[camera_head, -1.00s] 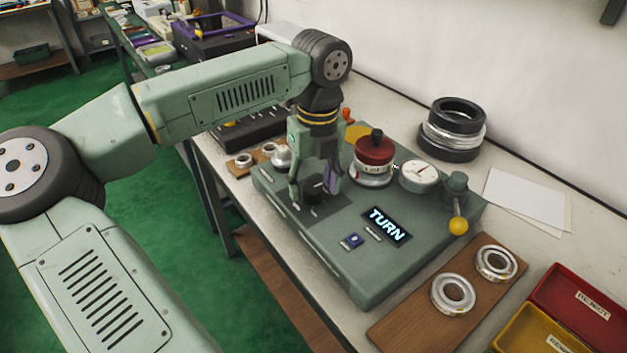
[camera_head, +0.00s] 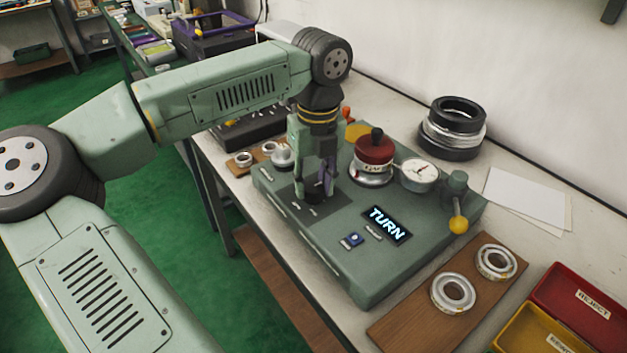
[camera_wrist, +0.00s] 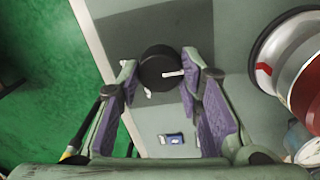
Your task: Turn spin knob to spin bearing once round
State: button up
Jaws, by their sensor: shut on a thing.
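The spin knob (camera_wrist: 155,66) is a black round knob with a white mark, between my fingertips in the wrist view. In the head view it is mostly hidden by the fingers. My gripper (camera_wrist: 160,80) is shut on it, pointing down; it also shows in the head view (camera_head: 316,190). The bearing (camera_head: 370,177) is a silver ring under a red weight (camera_head: 374,149) with a black top knob, to the right of my gripper. Part of the red and silver stack shows at the right edge of the wrist view. The display (camera_head: 387,224) reads TURN.
A dial gauge (camera_head: 419,173) and a lever with a yellow ball (camera_head: 459,225) stand right of the bearing. A blue button (camera_head: 354,239) is near the display. Two bearing rings lie on a wooden board (camera_head: 400,330). Red (camera_head: 575,290) and yellow (camera_head: 520,337) bins sit at lower right.

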jog(key=shift+f+m+b, duration=0.1)
jog(key=shift+m+b, duration=0.9)
jog(key=shift+m, duration=0.3)
jog(key=m+b, duration=0.1)
jog(key=m, duration=0.1)
jog(key=shift+m, duration=0.4)
jog(key=m+b, duration=0.2)
jog(key=m, duration=0.4)
jog(key=shift+t, duration=0.3)
jog(key=m+b, duration=0.1)
jog(key=m, duration=0.5)
jog(key=shift+m, duration=0.3)
jog(key=m, duration=0.6)
jog(key=shift+a+h, duration=0.1)
jog(key=shift+h, duration=0.2)
jog(key=o, duration=1.2)
jog(key=shift+c, duration=0.2)
